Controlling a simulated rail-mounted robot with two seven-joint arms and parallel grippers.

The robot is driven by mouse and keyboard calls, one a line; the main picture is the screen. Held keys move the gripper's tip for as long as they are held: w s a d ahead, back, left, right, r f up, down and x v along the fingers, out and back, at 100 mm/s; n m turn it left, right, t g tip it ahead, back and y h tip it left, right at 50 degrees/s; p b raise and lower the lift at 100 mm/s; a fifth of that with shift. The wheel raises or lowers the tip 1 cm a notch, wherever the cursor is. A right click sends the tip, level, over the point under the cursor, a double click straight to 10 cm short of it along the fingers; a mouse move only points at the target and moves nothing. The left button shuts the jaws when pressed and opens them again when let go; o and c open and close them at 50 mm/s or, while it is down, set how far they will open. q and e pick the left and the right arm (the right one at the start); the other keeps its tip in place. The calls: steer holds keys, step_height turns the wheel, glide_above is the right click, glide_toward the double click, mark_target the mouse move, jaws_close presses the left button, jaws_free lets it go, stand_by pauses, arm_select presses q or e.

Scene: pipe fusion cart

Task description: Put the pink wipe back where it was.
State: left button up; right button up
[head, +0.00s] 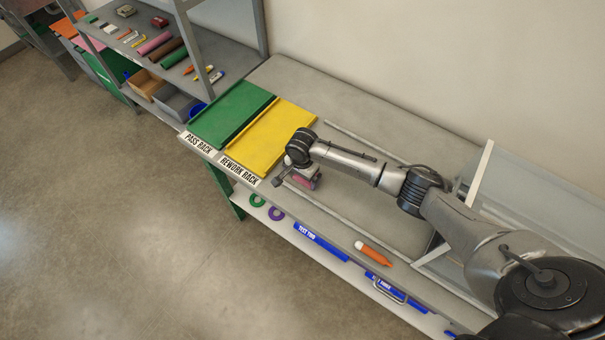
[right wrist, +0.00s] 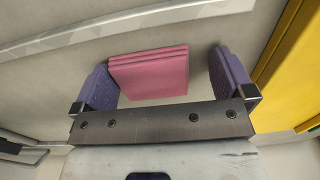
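The pink wipe (head: 303,182) is a folded pink stack on the grey bench top, just right of the yellow rework rack. In the right wrist view the wipe (right wrist: 150,72) lies between the two purple finger pads. My right gripper (head: 297,174) is over the wipe with its fingers apart. In the right wrist view a clear gap shows between the wipe and the right pad of my gripper (right wrist: 166,84). The left pad is very close to the wipe's left edge; I cannot tell if they touch. My left gripper is not in view.
The yellow rework rack (head: 268,137) and green pass rack (head: 232,112) lie left of the gripper. An orange-and-white marker (head: 373,252) lies near the bench's front edge. Shelves (head: 120,50) at upper left hold several small items. A grey rail (head: 365,145) runs behind the gripper.

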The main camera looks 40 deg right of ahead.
steer(key=shift+s+d+f, duration=0.2)
steer(key=shift+s+f, duration=0.2)
steer(key=shift+f, duration=0.35)
steer(key=shift+r, duration=0.3)
step_height(320, 180, up, 13)
steer(key=p, duration=0.1)
steer(key=shift+a, duration=0.1)
